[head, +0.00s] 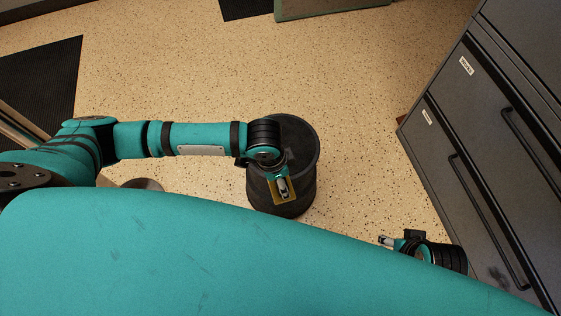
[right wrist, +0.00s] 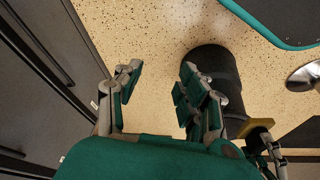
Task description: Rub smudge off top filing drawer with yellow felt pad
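The yellow felt pad (head: 276,192) is at my left gripper (head: 283,188), which is shut on it above the black bin. The pad also shows edge-on in the right wrist view (right wrist: 262,127). My right gripper (head: 386,241) is close to the filing cabinet (head: 450,100), apart from its front. In the right wrist view the right gripper's fingers (right wrist: 158,85) are spread with nothing between them. A dark smudge (head: 497,277) shows on a drawer front, near the lower end of a handle. I cannot tell whether that drawer is the top one.
A black bin (head: 309,165) stands on the speckled floor beneath my left gripper. The cabinet has long dark bar handles (head: 487,220) that stick out. A dark mat (head: 45,80) lies at the left. Floor between bin and cabinet is clear.

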